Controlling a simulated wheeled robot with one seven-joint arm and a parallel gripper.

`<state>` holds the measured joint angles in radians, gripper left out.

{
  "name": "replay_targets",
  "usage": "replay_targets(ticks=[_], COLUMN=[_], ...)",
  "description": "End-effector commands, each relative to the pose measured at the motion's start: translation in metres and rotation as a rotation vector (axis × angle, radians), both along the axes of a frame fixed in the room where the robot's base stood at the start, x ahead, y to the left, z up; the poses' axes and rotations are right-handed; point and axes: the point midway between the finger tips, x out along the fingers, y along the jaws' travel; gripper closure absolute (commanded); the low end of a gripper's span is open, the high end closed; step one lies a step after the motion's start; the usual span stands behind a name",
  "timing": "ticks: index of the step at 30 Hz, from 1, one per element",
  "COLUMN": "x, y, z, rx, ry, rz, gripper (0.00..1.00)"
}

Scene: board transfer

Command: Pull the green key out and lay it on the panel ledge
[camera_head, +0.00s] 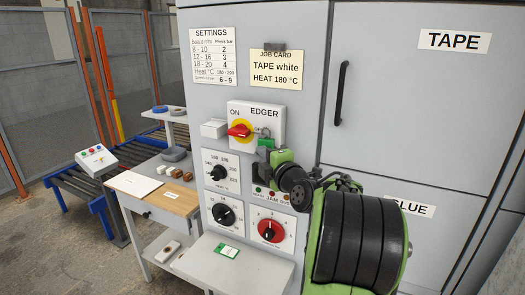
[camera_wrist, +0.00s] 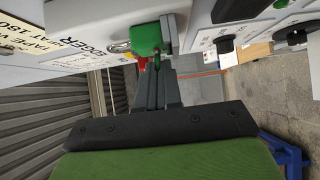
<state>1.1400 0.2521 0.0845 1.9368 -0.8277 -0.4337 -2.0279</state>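The green key (camera_head: 267,143) is at the lower right of the white EDGER switch box (camera_head: 246,112), beside a small metal lock part. In the wrist view the green key (camera_wrist: 146,38) is close against the box face; how deep it sits is hidden. My gripper (camera_head: 262,154) is just below it, and in the wrist view my gripper's (camera_wrist: 157,68) two dark fingers are close together with the key's lower green tab between their tips. The panel ledge (camera_head: 255,270) is a grey shelf below the dials.
A white and green card (camera_head: 227,251) lies on the ledge; the rest of the visible ledge is clear. A red switch (camera_head: 239,130) is left of the key. Dials (camera_head: 220,172) are below. A side table (camera_head: 165,194) with small blocks stands left.

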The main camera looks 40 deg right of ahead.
Motion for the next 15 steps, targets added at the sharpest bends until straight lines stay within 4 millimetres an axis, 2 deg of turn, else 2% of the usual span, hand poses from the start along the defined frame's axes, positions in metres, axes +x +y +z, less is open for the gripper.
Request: replay_targets(ticks=[15], x=[-0.006], y=[0.017], z=[-0.002], rx=[-0.001], ry=[0.001], rz=[0.001], gripper=[1.00])
